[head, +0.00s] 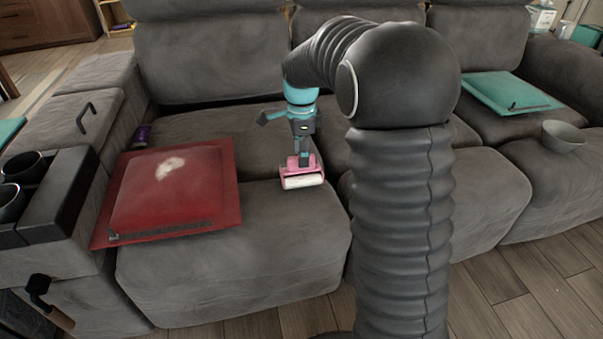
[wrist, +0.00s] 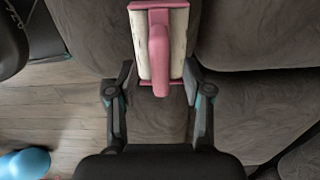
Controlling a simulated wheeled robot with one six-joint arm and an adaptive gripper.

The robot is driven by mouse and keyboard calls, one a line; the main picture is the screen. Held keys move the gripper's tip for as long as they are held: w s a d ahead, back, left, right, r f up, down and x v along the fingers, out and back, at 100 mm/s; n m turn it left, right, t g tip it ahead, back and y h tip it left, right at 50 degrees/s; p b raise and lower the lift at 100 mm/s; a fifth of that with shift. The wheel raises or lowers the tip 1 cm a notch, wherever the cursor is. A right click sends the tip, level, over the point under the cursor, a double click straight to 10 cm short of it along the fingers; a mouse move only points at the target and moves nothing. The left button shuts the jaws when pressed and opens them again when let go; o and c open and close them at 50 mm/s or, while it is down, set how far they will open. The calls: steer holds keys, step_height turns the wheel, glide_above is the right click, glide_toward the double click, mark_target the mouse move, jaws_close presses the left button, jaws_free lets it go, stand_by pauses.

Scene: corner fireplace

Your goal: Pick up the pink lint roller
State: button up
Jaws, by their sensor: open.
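The pink lint roller (head: 303,175) lies on the grey sofa seat, to the right of the red cushion, with its white roll facing the front edge. In the wrist view the lint roller (wrist: 159,45) is at the top middle, with its pink handle and frame over the white roll. My gripper (head: 301,148) is just above and behind it in the head view. In the wrist view my gripper (wrist: 157,80) is open, with one finger on each side of the lint roller's near end. I cannot tell whether a finger touches it.
A red cushion (head: 190,190) with a pale patch lies to the left on the sofa (head: 235,265). A teal cushion (head: 510,92) and a grey bowl (head: 563,136) are to the right. A blue round object (wrist: 25,163) is on the wooden floor in the wrist view.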

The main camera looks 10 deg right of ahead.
steer(key=shift+f, duration=1.2)
jaws_close()
steer(key=shift+r, duration=0.15)
step_height(320, 180, up, 4)
steer(key=shift+f, duration=0.1)
steer(key=s+d+r, duration=0.5)
steer(key=d+r, duration=0.2)
steer(key=d, duration=0.3)
steer(key=shift+d+p, duration=0.25)
steer(key=shift+p, duration=0.2)
